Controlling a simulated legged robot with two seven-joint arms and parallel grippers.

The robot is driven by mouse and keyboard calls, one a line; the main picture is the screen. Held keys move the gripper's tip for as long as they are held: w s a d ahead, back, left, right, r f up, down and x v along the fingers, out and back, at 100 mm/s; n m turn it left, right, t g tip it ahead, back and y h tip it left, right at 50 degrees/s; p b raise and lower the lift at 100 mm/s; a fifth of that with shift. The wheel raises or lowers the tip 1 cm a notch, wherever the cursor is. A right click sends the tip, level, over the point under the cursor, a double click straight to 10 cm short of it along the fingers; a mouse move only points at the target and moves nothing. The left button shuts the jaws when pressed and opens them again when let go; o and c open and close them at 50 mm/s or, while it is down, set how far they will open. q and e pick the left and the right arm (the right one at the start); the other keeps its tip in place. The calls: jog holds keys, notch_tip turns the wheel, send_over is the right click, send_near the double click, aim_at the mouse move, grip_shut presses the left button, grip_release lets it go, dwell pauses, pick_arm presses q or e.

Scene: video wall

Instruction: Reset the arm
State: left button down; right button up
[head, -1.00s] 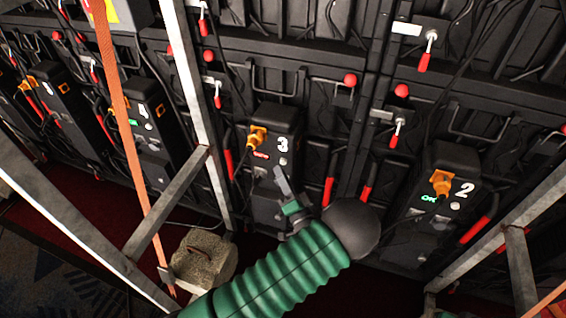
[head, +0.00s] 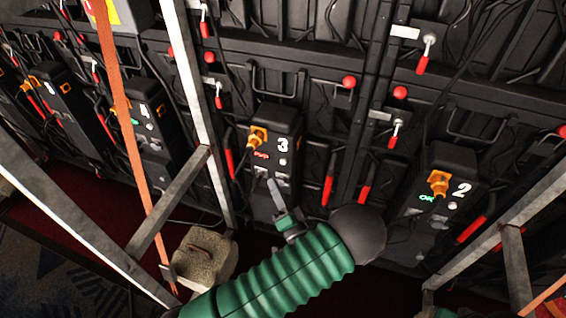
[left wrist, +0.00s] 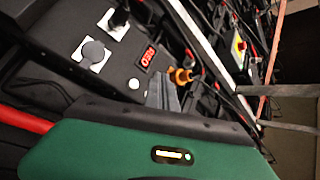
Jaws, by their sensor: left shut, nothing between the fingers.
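My left arm, with a green ribbed sleeve and dark rounded end, reaches in from the bottom of the head view. Its gripper (head: 271,183) is shut and empty in front of the lower face of black box 3 (head: 287,120). In the left wrist view the grey fingers (left wrist: 163,93) lie together below the box's red-lit display (left wrist: 147,61). An orange plug (head: 257,137) sits in box 3 and also shows in the wrist view (left wrist: 182,76). Whether the fingers touch the box cannot be told.
Box 2 (head: 447,176) on the right has an orange plug and a green-lit display. Box 4 (head: 145,120) is to the left. Metal struts (head: 200,110) and an orange strap (head: 122,100) stand in front of the wall. A stone-like weight (head: 205,258) sits near my arm.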

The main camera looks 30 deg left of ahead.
dwell(0.3)
pick_arm(q)
jog(key=w+d+f+n+g+h, duration=0.1)
jog(key=w+f+n+h, duration=0.1)
jog(key=w+f+h, duration=0.3)
jog(key=d+g+h, duration=0.1)
jog(key=d+h, duration=0.7)
jog(key=h, duration=0.1)
jog(key=s+d+r+m+g+h, duration=0.1)
jog(key=s+r+g+h, duration=0.15)
jog(key=s, duration=0.65)
jog(key=s+d+r+m+g+h, duration=0.15)
jog(key=s+g, duration=0.25)
jog(key=s, duration=0.4)
jog(key=w+p+v, duration=0.2)
jog(key=p+v, duration=0.9)
jog(key=w+d+r+p+v, duration=0.1)
jog(key=w+p+v, duration=0.2)
jog(key=p+v, duration=0.8)
jog(key=shift+s+r+y+p, duration=0.15)
jog(key=shift+r+y+p, duration=0.15)
jog(key=shift+r+p, duration=0.1)
jog(key=shift+a+n, duration=0.1)
jog(key=shift+n, duration=0.15)
